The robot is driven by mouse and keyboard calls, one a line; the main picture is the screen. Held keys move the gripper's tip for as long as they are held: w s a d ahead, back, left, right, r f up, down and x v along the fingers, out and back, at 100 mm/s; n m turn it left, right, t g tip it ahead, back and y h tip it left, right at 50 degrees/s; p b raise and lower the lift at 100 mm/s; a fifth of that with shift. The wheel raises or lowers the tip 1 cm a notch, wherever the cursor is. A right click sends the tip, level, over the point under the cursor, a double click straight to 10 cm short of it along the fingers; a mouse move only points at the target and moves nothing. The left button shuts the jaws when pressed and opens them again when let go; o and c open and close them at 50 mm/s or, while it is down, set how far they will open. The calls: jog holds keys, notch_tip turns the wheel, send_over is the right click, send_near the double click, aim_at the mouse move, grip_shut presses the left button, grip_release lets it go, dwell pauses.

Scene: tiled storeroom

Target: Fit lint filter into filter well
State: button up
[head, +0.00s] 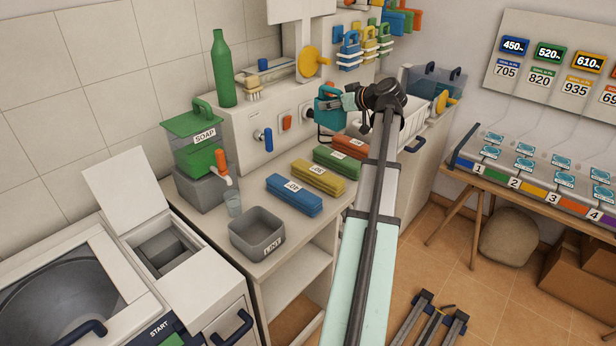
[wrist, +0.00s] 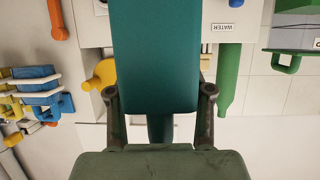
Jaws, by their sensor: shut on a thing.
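My gripper (head: 347,101) is raised over the back of the counter, at the far end of my arm. It is shut on a teal piece (head: 327,106), which I take to be the lint filter. In the wrist view the teal filter (wrist: 156,55) fills the middle between the two fingers (wrist: 158,115), and its far end runs out of the picture. The filter well (head: 166,252) appears to be the open rectangular recess in the white machine at the lower left, with its pale lid (head: 125,184) raised. The gripper is far from it, up and to the right.
A grey LINT bin (head: 257,233), blue (head: 294,195), yellow (head: 318,178) and green (head: 338,158) bundles lie on the counter. A green SOAP container (head: 194,137) and green bottle (head: 222,70) stand left.

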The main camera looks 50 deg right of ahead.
jog(key=shift+w+a+r+n+y, duration=0.2)
jog(key=shift+a+n+y, duration=0.1)
jog(key=shift+y, duration=0.1)
jog(key=shift+s+f, duration=0.15)
jog(key=shift+f, duration=0.3)
notch_tip(320, 180, down, 19)
jog(key=p, duration=0.3)
jog(key=shift+r+p, duration=0.1)
jog(key=shift+p, duration=0.25)
jog(key=shift+f, duration=0.25)
jog(key=shift+f+b, duration=0.2)
jog(key=shift+b, duration=0.1)
jog(key=o, duration=1.3)
jog(key=shift+r, duration=0.1)
jog(key=shift+r, duration=0.1)
